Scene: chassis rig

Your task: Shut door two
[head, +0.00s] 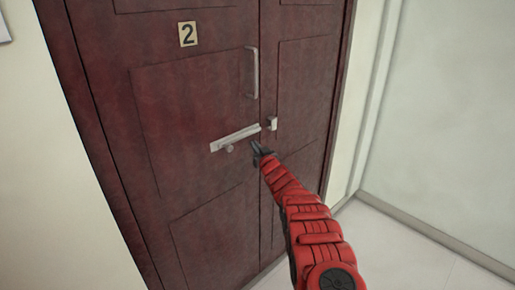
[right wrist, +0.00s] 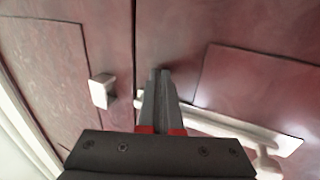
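A pale sliding bolt (head: 233,138) with a small knob lies on the left leaf and also shows in the right wrist view (right wrist: 235,128). Its keeper (head: 271,123) sits on the right leaf; in the right wrist view the keeper (right wrist: 103,91) stands apart from the bolt's end. My right gripper (head: 257,149) is just below the bolt's end, fingers together and seemingly empty (right wrist: 162,73). My left gripper is out of view.
A vertical pull handle (head: 252,73) is on the left leaf above the bolt. A pale wall (head: 440,110) stands to the right, with a baseboard along the light floor (head: 385,245). Free floor lies at the lower right.

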